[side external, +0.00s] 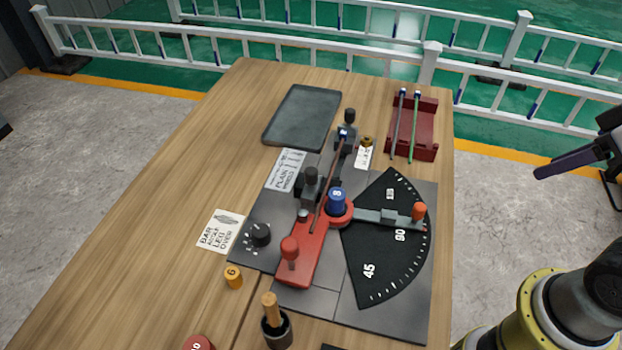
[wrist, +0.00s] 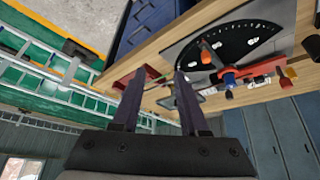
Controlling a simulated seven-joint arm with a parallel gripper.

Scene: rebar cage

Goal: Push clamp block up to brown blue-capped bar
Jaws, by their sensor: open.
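The brown bar (side external: 330,187) with a blue cap lies along the bending fixture in the side view, its capped end far from the camera. A dark grey block with a round knob (side external: 311,180), which looks like the clamp block, stands just left of the bar; whether they touch is unclear. A second dark knobbed block (side external: 348,130) is by the capped end. My gripper (wrist: 158,80) is open and empty in the wrist view, its two dark fingers apart. In the side view one finger (side external: 580,160) shows at the right edge, away from the table and well clear of the fixture.
The fixture has a red arm (side external: 306,250) with a red knob, a blue peg (side external: 337,200), and an angle dial (side external: 385,260) with an orange-knobbed stop (side external: 418,210). A red rack (side external: 425,150) holds green and brownish bars. A grey tray (side external: 301,116) is empty. The table's left is mostly clear.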

